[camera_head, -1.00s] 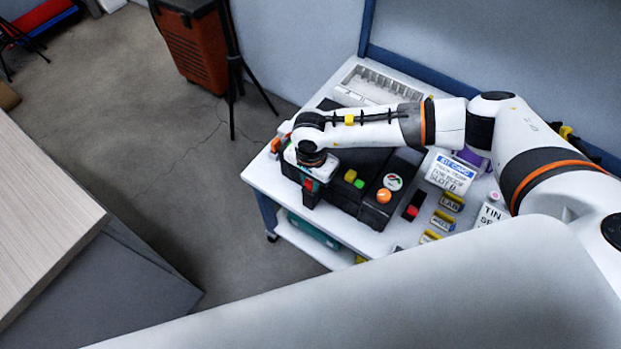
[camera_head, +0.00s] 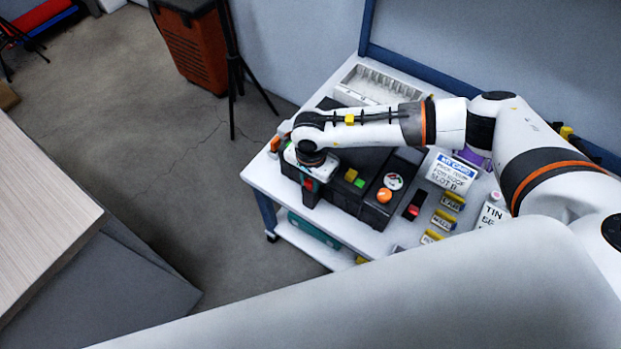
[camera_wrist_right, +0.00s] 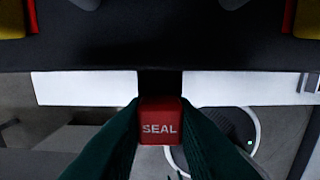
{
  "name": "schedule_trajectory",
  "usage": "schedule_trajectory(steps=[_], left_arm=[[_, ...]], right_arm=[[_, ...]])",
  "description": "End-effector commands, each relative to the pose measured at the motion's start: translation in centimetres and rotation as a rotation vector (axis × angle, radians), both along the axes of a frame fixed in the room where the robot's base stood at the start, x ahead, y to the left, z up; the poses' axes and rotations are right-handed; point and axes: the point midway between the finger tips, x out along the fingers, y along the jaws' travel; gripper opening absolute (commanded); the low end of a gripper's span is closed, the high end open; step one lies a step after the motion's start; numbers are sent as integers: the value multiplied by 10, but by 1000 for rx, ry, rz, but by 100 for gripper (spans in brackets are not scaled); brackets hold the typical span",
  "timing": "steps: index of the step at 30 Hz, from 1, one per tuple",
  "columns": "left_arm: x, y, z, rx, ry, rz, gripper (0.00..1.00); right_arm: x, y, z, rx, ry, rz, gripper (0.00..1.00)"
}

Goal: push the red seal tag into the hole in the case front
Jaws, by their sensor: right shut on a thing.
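The red seal tag (camera_wrist_right: 160,128), a small red block marked SEAL, sits between the dark green fingers of my right gripper (camera_wrist_right: 160,118). A dark band runs from the tag up to the black case (camera_wrist_right: 160,42) in the right wrist view; I cannot tell whether it is part of the tag. In the head view my right gripper (camera_head: 310,188) is low at the front left of the black case (camera_head: 342,196), with a bit of red showing at it. The hole in the case front is not visible. My left gripper is not in view.
The case stands on a white table (camera_head: 268,184). Green and yellow blocks and an orange knob (camera_head: 384,195) are on its top. To the right are a printed card (camera_head: 453,172), small yellow-edged labels and a dark piece with a red end. A white compartment tray (camera_head: 370,85) stands behind.

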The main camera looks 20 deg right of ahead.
Motion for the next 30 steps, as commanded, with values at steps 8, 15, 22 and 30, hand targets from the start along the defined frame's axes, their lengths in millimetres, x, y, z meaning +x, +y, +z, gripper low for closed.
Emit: schedule_trajectory(steps=[8, 15, 22, 30], left_arm=[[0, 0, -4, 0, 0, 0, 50], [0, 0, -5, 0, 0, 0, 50], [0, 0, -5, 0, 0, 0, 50], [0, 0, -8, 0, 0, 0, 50]], right_arm=[[0, 0, -3, 0, 0, 0, 2], [0, 0, -3, 0, 0, 0, 2], [0, 0, -3, 0, 0, 0, 2], [0, 0, -5, 0, 0, 0, 3]])
